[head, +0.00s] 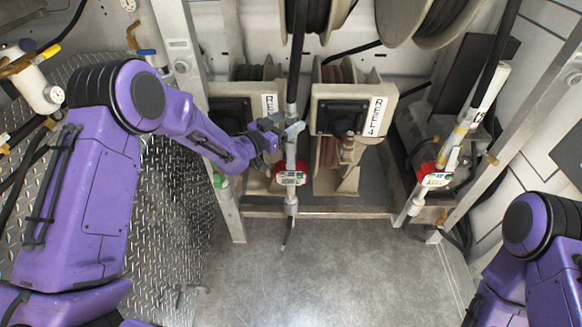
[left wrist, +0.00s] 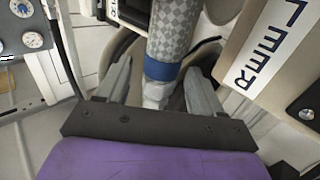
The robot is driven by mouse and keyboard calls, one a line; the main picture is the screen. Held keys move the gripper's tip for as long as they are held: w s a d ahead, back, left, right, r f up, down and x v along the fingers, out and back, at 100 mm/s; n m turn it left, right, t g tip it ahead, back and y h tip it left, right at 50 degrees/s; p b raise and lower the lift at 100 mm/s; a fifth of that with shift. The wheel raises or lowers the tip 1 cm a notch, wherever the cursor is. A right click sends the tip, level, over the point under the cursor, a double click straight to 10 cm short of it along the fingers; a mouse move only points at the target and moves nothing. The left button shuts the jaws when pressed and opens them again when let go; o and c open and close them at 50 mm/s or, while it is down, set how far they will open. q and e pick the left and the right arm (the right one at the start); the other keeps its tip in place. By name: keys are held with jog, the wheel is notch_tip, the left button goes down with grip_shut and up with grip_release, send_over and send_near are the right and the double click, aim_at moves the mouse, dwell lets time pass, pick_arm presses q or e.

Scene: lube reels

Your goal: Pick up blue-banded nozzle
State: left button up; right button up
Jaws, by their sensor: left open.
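In the left wrist view the blue-banded nozzle (left wrist: 168,45) has a grey checkered hose or grip above a blue band, with a pale metal part below it. My left gripper (left wrist: 158,85) is open, with one finger on each side of the pale part just below the band. In the head view my left gripper (head: 282,133) is at a hanging nozzle (head: 291,160) with a red and white meter, in front of the reels. The blue band cannot be made out there. My right gripper is out of view; only part of my right arm shows at the lower right.
The reel marked REEL 4 (head: 355,110) stands just right of the nozzle. A second hanging nozzle with a red meter (head: 436,176) is farther right. A metal post (head: 200,100) stands left of my left gripper. The grey floor (head: 325,270) in front is clear.

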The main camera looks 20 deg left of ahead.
pick_arm(q)
jog(key=shift+s, duration=0.1)
grip_shut()
jog(key=shift+r, duration=0.1)
dwell(1.1)
